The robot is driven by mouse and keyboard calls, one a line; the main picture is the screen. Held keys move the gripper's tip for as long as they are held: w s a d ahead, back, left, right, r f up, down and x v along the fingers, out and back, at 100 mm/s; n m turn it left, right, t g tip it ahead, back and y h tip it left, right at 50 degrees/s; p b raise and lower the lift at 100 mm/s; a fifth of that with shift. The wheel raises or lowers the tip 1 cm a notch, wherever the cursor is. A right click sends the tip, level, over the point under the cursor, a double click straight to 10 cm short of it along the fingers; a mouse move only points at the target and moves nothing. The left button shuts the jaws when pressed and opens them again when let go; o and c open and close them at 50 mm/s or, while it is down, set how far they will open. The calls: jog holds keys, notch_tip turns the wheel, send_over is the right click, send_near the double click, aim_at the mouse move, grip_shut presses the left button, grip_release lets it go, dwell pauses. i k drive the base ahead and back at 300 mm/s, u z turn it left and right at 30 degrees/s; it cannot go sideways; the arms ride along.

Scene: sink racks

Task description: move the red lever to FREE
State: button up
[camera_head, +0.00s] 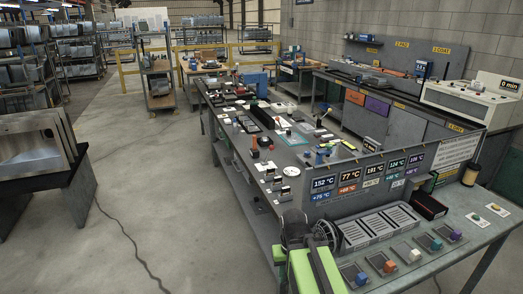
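My green and black arm rises from the bottom edge, with its dark end, my gripper (308,232), over the near left corner of the long workbench (245,215). Its fingers cannot be made out against the dark parts. I cannot pick out a red lever for certain, and no FREE label is readable. A small upright part with a reddish top (254,153) stands on the bench's left side, well beyond my gripper; it is too small to identify.
A display panel (350,180) with temperatures stands behind the tray. A metal sink rack (35,160) is at left. The floor between is open, with a cable (128,243) on it.

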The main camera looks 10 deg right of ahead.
aim_at(271, 148)
jog(key=k, duration=0.8)
jog(key=z, duration=0.15)
jog(key=i, duration=0.9)
jog(key=u, duration=0.15)
jog(key=k, duration=0.65)
jog(key=u, duration=0.45)
jog(key=i, duration=1.3)
jog(key=u, duration=0.6)
jog(key=i, duration=2)
jog(key=z, duration=0.55)
